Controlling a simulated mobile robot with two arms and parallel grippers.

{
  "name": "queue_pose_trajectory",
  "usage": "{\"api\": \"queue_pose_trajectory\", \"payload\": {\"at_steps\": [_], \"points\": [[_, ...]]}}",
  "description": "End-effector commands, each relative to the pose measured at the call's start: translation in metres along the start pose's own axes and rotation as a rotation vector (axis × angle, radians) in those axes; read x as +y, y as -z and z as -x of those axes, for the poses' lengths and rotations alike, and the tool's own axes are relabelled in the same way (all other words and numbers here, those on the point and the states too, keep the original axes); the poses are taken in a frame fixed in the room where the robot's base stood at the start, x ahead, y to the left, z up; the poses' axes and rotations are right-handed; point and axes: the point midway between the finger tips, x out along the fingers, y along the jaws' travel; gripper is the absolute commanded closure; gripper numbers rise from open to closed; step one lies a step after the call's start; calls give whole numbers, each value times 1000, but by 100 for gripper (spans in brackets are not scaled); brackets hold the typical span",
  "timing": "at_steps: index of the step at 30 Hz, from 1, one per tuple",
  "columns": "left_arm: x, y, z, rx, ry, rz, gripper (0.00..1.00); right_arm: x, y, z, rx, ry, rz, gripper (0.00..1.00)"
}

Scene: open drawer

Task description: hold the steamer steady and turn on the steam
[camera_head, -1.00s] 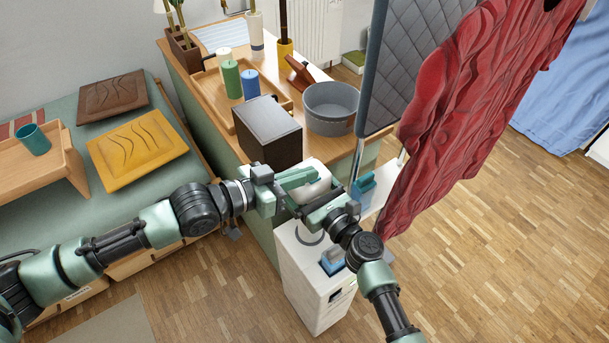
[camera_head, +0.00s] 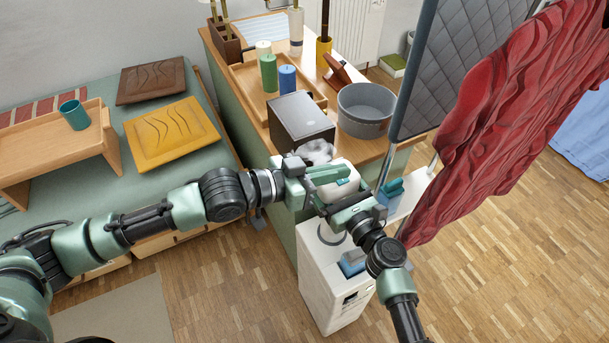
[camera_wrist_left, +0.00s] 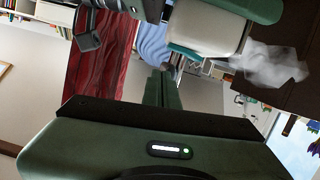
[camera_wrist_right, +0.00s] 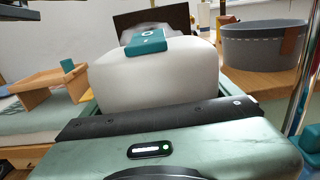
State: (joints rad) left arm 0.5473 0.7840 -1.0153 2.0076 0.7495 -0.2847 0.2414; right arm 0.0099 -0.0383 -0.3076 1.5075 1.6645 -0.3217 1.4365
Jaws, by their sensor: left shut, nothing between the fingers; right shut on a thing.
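The white steamer (camera_head: 343,188) has a teal top part with a button, seen close in the right wrist view (camera_wrist_right: 145,42). My right gripper (camera_head: 338,198) is shut on the steamer's body and holds it up beside the wooden counter. My left gripper (camera_head: 345,174) is shut and empty, its fingers close to the top of the steamer; I cannot tell whether they touch it. Whitish steam (camera_head: 314,151) puffs from the steamer toward the dark box. The steam also shows in the left wrist view (camera_wrist_left: 272,65).
A tall white unit (camera_head: 330,285) stands on the floor below the grippers. A dark box (camera_head: 300,122) and a grey pot (camera_head: 365,110) sit on the counter's near end. A red garment (camera_head: 500,110) hangs at the right before a quilted board (camera_head: 445,65). Open floor lies at the lower right.

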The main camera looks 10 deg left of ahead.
Motion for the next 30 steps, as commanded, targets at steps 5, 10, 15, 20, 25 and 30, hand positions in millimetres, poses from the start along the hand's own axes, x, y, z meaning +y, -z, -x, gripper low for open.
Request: {"api": "queue_pose_trajectory", "payload": {"at_steps": [5,10,15,20,25,30], "points": [[4,11,36,-3,3,-3,100,0,0,0,0,0,-1,78],[6,11,72,-1,3,-4,100,0,0,0,0,0,-1,78],[7,11,94,0,2,-2,100,0,0,0,0,0,-1,78],[9,12,102,2,0,-2,100,0,0,0,0,0,0,78],[9,12,103,3,0,-1,100,0,0,0,0,1,0,78],[9,12,103,4,0,-2,100,0,0,0,0,1,0,78]]}}
